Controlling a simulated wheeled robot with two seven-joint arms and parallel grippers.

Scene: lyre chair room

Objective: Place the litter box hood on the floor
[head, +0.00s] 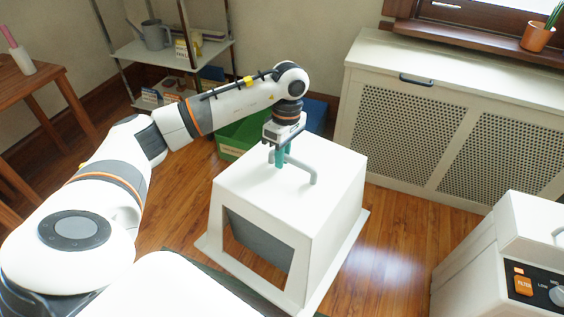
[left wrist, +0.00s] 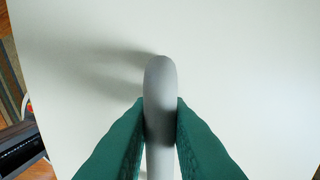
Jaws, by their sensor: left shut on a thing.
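The litter box hood (head: 318,166) is a white box with a large opening in its front side and a flared rim at the bottom. A grey handle (head: 303,167) stands on its top. My left gripper (head: 281,161) is over the top and shut on this handle. In the left wrist view the green fingers (left wrist: 160,130) press on both sides of the grey handle (left wrist: 160,85), with the white top behind. I cannot tell whether the rim touches the floor. My right gripper is not in view.
A green box (head: 238,139) and a blue box (head: 315,112) stand behind the hood. A white radiator cover (head: 420,125) is at the back right. A white appliance (head: 500,255) stands at the right. Wooden floor (head: 390,235) is clear between hood and appliance. A metal shelf (head: 170,50) is at the back left.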

